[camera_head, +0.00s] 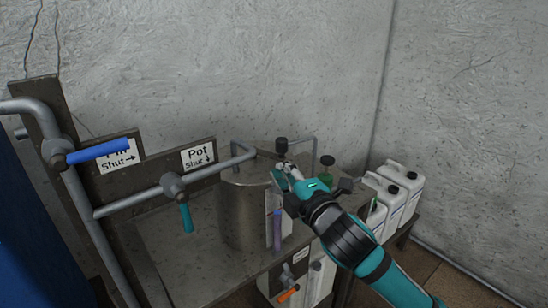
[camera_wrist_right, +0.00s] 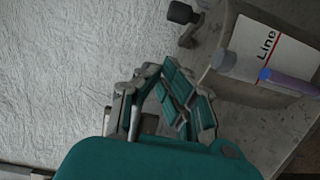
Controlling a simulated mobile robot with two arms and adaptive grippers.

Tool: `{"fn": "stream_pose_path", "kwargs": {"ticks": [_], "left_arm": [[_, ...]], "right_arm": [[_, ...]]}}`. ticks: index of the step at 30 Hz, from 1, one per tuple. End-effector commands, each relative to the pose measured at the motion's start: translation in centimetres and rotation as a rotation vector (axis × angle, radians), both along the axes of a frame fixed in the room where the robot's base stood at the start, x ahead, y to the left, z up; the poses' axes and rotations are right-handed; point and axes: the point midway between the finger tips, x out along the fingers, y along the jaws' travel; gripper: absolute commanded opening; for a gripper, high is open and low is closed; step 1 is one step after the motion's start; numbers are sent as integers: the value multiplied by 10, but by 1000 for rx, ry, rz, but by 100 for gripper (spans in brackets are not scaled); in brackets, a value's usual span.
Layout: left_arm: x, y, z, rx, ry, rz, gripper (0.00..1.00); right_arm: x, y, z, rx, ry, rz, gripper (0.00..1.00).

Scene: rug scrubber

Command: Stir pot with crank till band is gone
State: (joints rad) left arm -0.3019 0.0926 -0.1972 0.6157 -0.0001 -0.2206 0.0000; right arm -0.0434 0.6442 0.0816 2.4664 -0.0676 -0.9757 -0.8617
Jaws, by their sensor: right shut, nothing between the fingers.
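The grey metal pot (camera_head: 240,210) stands upright on the bench. A crank with a black knob (camera_head: 281,146) shows at the pot's top, and a black knob on a metal arm (camera_wrist_right: 182,13) also shows in the right wrist view. A purple tube (camera_head: 277,230) is upright on the pot's front. In the wrist view, a white label reading "Line" with a red line (camera_wrist_right: 283,49) is beside the tube (camera_wrist_right: 292,83), which has a bluer end. My right gripper (camera_head: 279,177) is shut and empty near the pot's upper right side, below the knob. My left gripper is out of view.
Pipes with a blue-handled valve (camera_head: 98,151) and a teal-handled valve (camera_head: 186,217) run left of the pot. White jugs (camera_head: 405,190) stand at the right. An orange-handled valve (camera_head: 289,293) is low in front. The bench (camera_head: 180,265) is clear left of the pot.

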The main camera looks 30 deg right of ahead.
Motion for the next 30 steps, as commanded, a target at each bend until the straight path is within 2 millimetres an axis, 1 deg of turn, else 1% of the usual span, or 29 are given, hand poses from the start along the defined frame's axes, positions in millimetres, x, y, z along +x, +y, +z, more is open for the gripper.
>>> {"fn": "stream_pose_path", "kwargs": {"ticks": [1, 6, 9, 11, 13, 18, 23, 30], "left_arm": [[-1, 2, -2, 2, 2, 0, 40], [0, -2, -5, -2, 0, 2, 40], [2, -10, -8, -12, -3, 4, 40], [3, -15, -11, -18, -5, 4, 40], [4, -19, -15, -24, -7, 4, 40], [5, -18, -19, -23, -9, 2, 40], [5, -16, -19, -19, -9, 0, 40], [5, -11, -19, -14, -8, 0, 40]], "right_arm": [[12, -3, -1, 2, -2, -3, 0], [50, -9, -1, 4, -2, -2, 0], [70, -11, -2, 4, -2, -1, 0], [79, -16, -5, 2, 1, -2, 0], [85, -27, -5, 1, 0, -2, 0], [94, -40, -5, 1, 1, -1, 0], [97, -44, -4, 1, 1, 0, 0], [97, -44, -4, 2, 1, 0, 0]]}}
